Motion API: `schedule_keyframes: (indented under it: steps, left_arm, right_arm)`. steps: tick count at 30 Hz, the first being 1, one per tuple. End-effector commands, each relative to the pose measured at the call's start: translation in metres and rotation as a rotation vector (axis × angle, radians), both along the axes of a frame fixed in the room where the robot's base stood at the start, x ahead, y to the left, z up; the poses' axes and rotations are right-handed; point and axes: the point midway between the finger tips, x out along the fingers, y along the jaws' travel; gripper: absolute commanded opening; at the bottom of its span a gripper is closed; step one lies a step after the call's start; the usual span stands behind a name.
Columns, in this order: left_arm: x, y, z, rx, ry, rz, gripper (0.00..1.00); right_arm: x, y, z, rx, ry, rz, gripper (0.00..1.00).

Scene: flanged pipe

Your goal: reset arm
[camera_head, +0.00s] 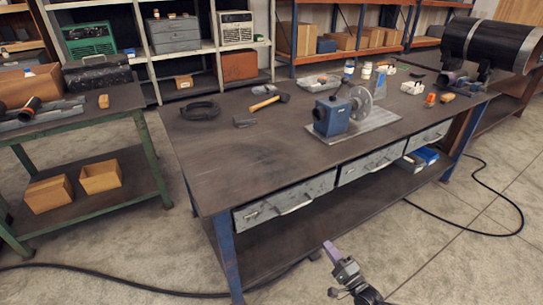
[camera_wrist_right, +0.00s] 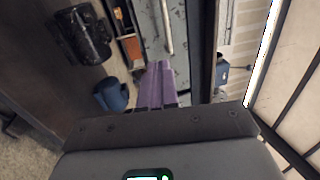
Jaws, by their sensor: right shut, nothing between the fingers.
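My right gripper (camera_head: 329,247) is at the bottom of the head view, in front of the workbench (camera_head: 215,165) and apart from it. Its purple fingers are together with nothing between them. The closed fingers also show in the right wrist view (camera_wrist_right: 157,80). My left gripper is not in view. A blue machine with a round flanged disc (camera_head: 331,116) stands on a light plate on the bench, away from my gripper.
The bench has drawers (camera_head: 285,200) along its front and a lower shelf. A hammer (camera_head: 268,102), a black ring (camera_head: 201,110) and small items lie on top. A green cart (camera_head: 140,97) stands left. Black cables (camera_head: 120,284) cross the floor.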

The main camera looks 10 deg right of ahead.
Motion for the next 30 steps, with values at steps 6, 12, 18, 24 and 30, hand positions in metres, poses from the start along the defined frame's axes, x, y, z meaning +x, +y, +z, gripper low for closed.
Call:
schedule_keyframes:
  steps: [6, 12, 18, 24, 30]
  left_arm:
    - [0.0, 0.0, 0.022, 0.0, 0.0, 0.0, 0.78]
    - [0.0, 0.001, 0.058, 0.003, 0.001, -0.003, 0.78]
    - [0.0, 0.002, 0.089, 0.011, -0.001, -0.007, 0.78]
    - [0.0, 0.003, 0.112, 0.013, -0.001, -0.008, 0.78]
    - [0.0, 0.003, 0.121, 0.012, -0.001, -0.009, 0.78]
  right_arm:
    - [-0.057, 0.007, -0.054, -0.005, 0.124, 0.014, 0.0]
    - [-0.145, 0.035, -0.065, -0.116, 0.212, 0.068, 0.0]
    - [-0.213, 0.07, -0.045, -0.49, 0.332, 0.115, 0.0]
    - [-0.266, 0.089, 0.013, -0.932, 0.442, 0.163, 0.0]
    - [-0.308, 0.087, 0.087, -1.284, 0.549, 0.259, 0.0]
